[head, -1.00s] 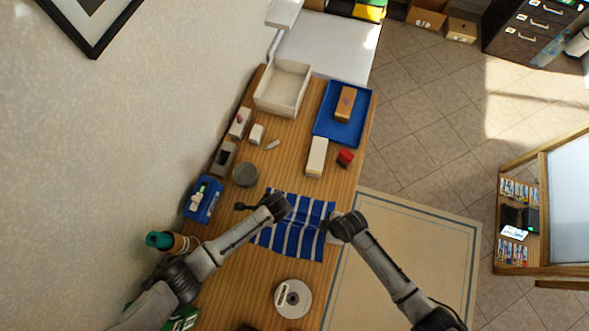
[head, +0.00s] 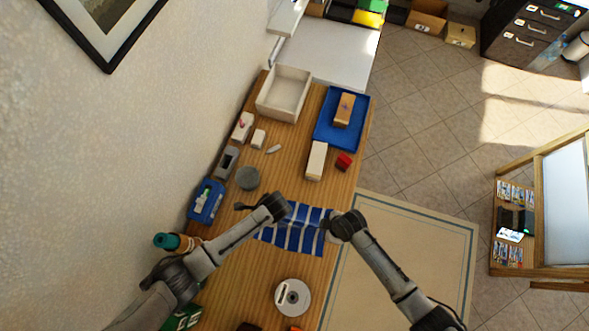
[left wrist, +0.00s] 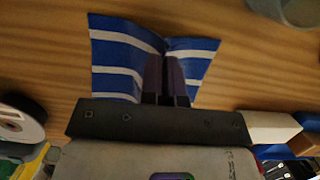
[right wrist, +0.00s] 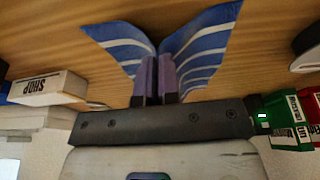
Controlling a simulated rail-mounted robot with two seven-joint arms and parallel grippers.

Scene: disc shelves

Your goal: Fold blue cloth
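The blue cloth with white stripes (head: 292,238) lies on the wooden table between my two grippers. My left gripper (head: 284,211) is at its left side in the head view. In the left wrist view its fingers (left wrist: 166,78) are close together on the cloth (left wrist: 118,62), which creases between them. My right gripper (head: 331,225) is at the cloth's right edge. In the right wrist view its fingers (right wrist: 155,76) pinch the cloth (right wrist: 200,48), whose two sides flare up like wings. The arms hide parts of the cloth's edges in the head view.
A white disc (head: 293,297) lies on the table near the cloth. A grey round container (head: 248,178) and a blue bin (head: 206,201) stand at the left. A white box (head: 316,160), a red block (head: 344,161) and a blue tray (head: 325,138) are farther back.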

